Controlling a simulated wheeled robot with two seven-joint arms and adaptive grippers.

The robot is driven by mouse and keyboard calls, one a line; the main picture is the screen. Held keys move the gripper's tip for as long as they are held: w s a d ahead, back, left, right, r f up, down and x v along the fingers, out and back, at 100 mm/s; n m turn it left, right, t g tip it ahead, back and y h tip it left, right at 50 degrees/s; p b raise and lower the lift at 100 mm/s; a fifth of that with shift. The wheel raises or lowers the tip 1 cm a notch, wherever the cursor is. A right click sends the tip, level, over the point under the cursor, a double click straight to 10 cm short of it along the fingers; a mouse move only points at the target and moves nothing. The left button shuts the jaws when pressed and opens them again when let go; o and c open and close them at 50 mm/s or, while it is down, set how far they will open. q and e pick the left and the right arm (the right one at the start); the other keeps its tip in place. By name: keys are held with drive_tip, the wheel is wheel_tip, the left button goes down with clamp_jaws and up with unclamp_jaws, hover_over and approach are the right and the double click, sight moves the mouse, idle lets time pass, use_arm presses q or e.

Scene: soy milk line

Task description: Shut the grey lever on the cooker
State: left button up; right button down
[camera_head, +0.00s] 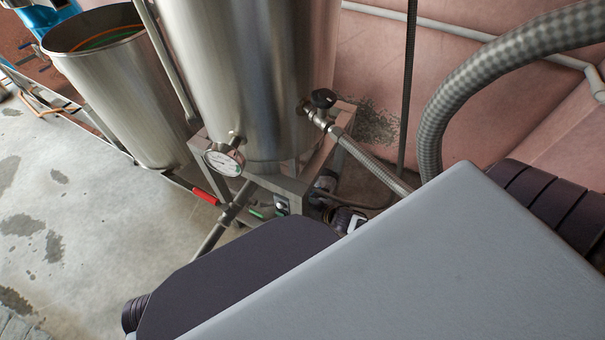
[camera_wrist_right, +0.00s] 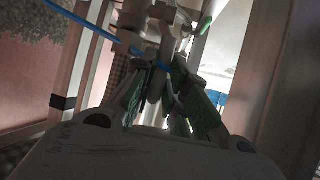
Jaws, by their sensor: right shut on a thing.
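The cooker (camera_head: 250,70) is a tall steel tank on a metal frame in the head view, with a pressure gauge and piping at its base. My right gripper (camera_wrist_right: 166,88) is at the middle of the right wrist view, its green-padded fingers closed around a narrow grey piece (camera_wrist_right: 155,86), which appears to be the grey lever. The view is dark, and the fingers hide much of it. In the head view my own arm covers the lower right, and I cannot make out the grey lever clearly there. My left gripper is in neither view.
A red lever (camera_head: 205,196) and a gauge (camera_head: 224,159) sit left of the tank's base. A black-knobbed valve (camera_head: 323,98) with a braided hose is on its right. An open steel vat (camera_head: 120,90) stands left. The floor at the lower left is clear.

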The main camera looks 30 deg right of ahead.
drive_tip(key=shift+a, duration=0.1)
drive_tip(key=c, duration=1.7)
unclamp_jaws()
drive_tip(key=shift+s+r, duration=0.1)
drive_tip(key=shift+s, duration=0.05)
drive_tip(key=v, duration=1.1)
drive_tip(key=shift+s+r, duration=0.2)
